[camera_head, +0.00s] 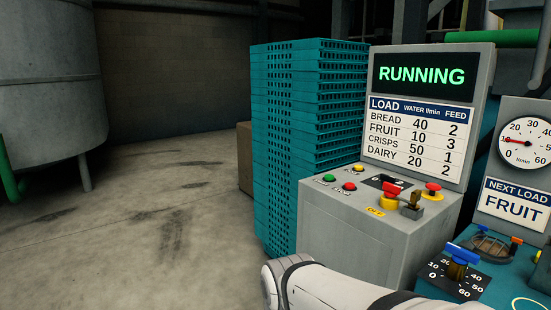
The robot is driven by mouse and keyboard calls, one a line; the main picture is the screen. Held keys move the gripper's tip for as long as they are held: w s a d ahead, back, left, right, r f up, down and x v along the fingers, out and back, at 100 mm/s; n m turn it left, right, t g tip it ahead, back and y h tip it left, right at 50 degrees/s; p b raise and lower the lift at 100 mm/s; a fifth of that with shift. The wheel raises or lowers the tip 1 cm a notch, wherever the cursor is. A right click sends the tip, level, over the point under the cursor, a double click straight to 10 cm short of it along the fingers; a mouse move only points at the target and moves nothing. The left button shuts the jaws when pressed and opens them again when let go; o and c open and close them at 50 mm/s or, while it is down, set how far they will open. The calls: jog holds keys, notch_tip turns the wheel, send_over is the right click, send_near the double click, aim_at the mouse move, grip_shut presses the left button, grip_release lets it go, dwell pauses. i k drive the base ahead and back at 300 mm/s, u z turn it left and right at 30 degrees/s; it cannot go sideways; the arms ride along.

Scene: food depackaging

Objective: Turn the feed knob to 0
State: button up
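A grey control console (345,225) stands right of centre. On its sloped top is a small black plate with white marks (374,180), which may be the feed dial. A red handle (391,190) on a yellow base partly covers it, so I cannot read its setting. The display (421,75) above reads RUNNING in green. The load table (415,134) lists FRUIT with water 10 and feed 3. My gripper is out of view; only a white link of my arm shows at the bottom, in front of the console.
Green and red buttons (328,178), a red mushroom button (433,187) and a brass padlock (412,201) crowd the console top. At right are a blue-handled valve (462,254), a flow gauge (523,129) and a NEXT LOAD FRUIT sign (513,206). Teal crates (285,130) stand behind; the left floor is clear.

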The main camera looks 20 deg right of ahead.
aim_at(391, 180)
jog(key=z, duration=0.4)
jog(key=i, duration=1.25)
jog(key=z, duration=0.85)
jog(key=k, duration=0.9)
jog(key=z, duration=0.2)
jog(key=i, duration=0.95)
jog(key=u, duration=0.1)
